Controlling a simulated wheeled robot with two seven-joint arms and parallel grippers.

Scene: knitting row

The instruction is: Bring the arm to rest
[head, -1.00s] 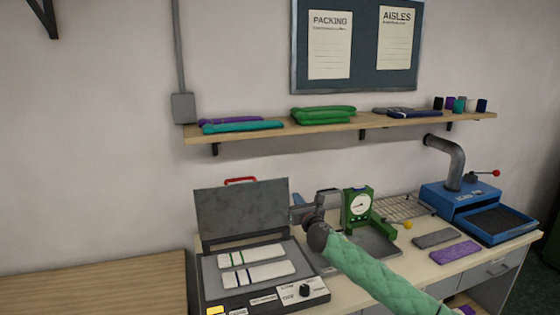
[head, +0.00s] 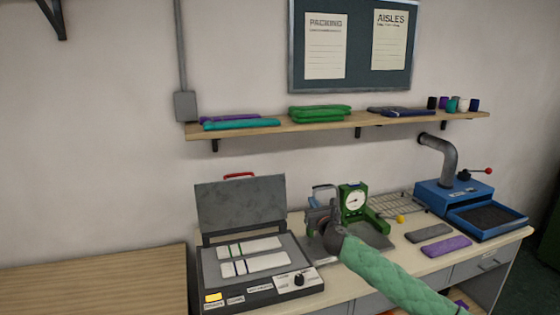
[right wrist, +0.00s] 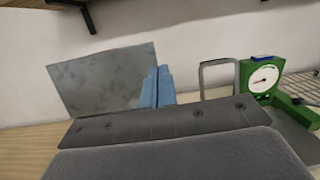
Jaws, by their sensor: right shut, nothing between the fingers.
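My right arm, in a green quilted sleeve, comes in from the lower right in the head view. My right gripper (head: 316,212) is above the bench between the open press and the green gauge, partly hidden behind its own wrist. In the right wrist view its blue fingers (right wrist: 157,88) are together with nothing between them, in front of the press's raised grey lid (right wrist: 100,80). My left gripper is in neither view.
The open press (head: 262,290) holds two pale striped strips. The green dial gauge (head: 354,200) stands close right of my gripper. Farther right are a wire rack, grey and purple pads (head: 446,246) and a blue machine (head: 460,200). A wooden table (head: 90,280) at left is bare.

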